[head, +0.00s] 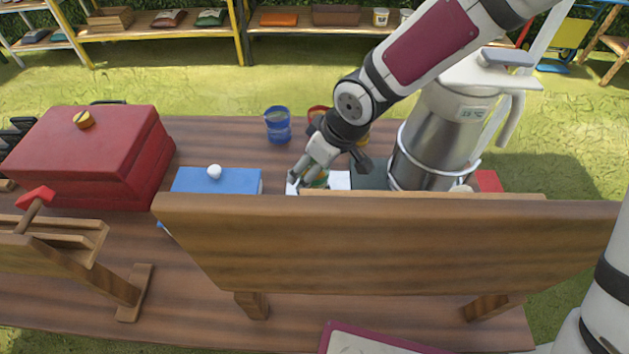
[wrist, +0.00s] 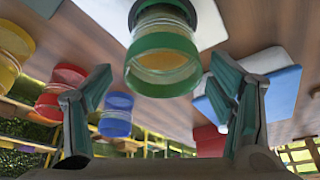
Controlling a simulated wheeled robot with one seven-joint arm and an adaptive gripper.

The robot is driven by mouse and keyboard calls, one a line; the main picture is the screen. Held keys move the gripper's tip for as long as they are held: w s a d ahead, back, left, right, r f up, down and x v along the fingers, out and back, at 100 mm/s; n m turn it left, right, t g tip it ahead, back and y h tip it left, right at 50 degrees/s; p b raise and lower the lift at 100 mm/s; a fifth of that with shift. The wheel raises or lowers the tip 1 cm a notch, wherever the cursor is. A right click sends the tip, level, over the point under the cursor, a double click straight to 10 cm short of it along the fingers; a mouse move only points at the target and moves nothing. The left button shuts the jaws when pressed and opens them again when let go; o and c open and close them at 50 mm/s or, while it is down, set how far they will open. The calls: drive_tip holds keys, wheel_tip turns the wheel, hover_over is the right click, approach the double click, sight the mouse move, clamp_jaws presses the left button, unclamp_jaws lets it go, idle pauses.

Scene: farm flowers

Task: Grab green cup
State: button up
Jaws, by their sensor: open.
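The green cup (wrist: 163,55) is clear with a green rim and a yellowish band. In the wrist view it is upper centre, between and beyond the spread fingers of my gripper (wrist: 163,72). I see a gap on both sides of it. In the head view the green cup (head: 320,181) is mostly hidden behind my gripper (head: 306,177), just behind the wooden board's top edge. My gripper is open and holds nothing.
A blue cup (head: 278,126) and a red cup (head: 316,114) stand farther back. A metal pitcher (head: 438,130) is close on the right. A blue box (head: 215,181) and a red toolbox (head: 90,155) are left. A raised wooden board (head: 380,245) blocks the front.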

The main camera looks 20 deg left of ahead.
drive_tip(key=x, duration=0.4)
drive_tip(key=shift+s+d+f+b, duration=0.15)
drive_tip(key=shift+f+b, duration=0.1)
drive_tip(key=shift+b, duration=0.15)
drive_tip(key=shift+r, duration=0.1)
drive_tip(key=c, duration=1.5)
